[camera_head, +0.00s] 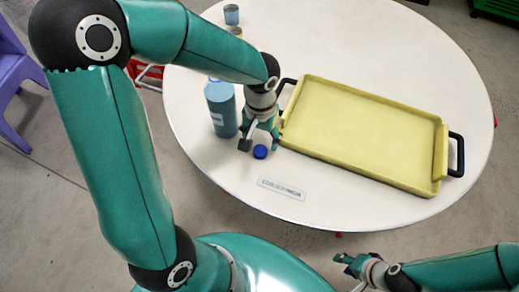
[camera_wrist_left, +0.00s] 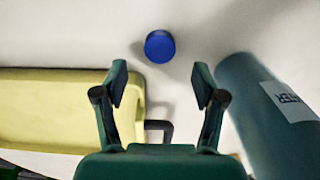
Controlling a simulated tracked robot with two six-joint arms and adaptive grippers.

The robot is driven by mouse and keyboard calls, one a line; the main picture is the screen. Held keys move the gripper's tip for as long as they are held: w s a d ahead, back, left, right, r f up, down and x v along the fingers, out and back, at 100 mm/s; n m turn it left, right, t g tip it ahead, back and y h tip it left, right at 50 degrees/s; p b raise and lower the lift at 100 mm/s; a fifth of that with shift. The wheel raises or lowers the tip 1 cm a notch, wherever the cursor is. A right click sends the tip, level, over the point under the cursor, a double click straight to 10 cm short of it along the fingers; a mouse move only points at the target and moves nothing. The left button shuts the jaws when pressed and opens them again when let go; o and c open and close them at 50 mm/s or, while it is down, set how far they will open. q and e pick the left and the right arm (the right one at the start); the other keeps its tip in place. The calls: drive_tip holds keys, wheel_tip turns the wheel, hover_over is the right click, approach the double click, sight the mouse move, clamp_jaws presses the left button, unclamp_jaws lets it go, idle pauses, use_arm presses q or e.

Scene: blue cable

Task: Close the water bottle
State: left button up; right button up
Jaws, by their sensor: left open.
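The water bottle (camera_head: 221,108) is a teal cylinder standing on the white table, left of my left gripper. In the left wrist view the bottle (camera_wrist_left: 262,110) is at the right, with a white label reading "TER". The blue cap (camera_head: 260,152) lies on the table in front of the bottle, apart from it. In the left wrist view the cap (camera_wrist_left: 160,46) is just beyond the fingertips, centred between them. My left gripper (camera_head: 259,142) is open and empty, close to the cap; its fingers (camera_wrist_left: 159,85) are spread. My right gripper (camera_head: 352,264) is off the table's front edge; its jaws are unclear.
A yellow tray (camera_head: 310,152) with black handles lies right of my left gripper. A white label strip (camera_head: 282,189) is in front of the cap. Small cans (camera_head: 231,15) stand at the back left. The white table (camera_head: 350,205) is clear at the front.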

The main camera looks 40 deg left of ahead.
sight(260, 150)
use_arm(q)
drive_tip(key=shift+f, duration=2.65)
drive_tip(key=c, duration=0.8)
